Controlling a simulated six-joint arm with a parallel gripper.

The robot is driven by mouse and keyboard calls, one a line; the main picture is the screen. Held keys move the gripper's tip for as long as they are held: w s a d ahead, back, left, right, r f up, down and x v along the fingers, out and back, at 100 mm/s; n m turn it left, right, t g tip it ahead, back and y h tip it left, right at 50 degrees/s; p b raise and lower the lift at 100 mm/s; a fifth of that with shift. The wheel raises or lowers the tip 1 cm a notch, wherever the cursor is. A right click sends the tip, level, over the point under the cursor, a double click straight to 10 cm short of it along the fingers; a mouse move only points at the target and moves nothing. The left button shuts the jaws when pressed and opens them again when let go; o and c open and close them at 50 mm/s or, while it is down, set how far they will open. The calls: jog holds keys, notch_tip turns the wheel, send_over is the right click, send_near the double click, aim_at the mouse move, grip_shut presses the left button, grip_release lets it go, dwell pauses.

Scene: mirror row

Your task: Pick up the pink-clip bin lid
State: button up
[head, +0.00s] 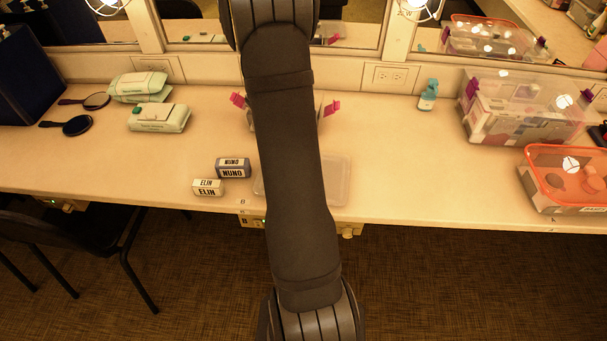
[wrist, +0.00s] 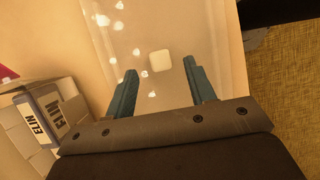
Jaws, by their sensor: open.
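A clear, flat lid (head: 335,182) lies on the counter near its front edge in the head view, its middle hidden behind my arm. Two pink clips (head: 238,99) (head: 332,107) stick out on either side of my arm further back; the bin between them is mostly hidden. In the wrist view the clear lid (wrist: 205,35) fills the area beyond my fingers, with bright light spots and a pale square on it. My gripper (wrist: 159,69) is open and empty, its two teal fingers pointing at the lid. I cannot tell the gap between them.
The ELIN block (head: 207,187) and NUNO block (head: 233,168) stand left of the lid. Wipe packs (head: 158,117) and hand mirrors (head: 78,125) lie further left. A blue bottle (head: 428,95), a clear bin (head: 520,110) and an orange-rimmed bin (head: 540,190) stand right. A chair (head: 90,235) is front left.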

jog(key=x, duration=0.3)
jog(key=shift+f, duration=0.15)
jog(key=shift+c, duration=0.2)
jog(key=c, duration=1)
jog(key=shift+c, duration=0.2)
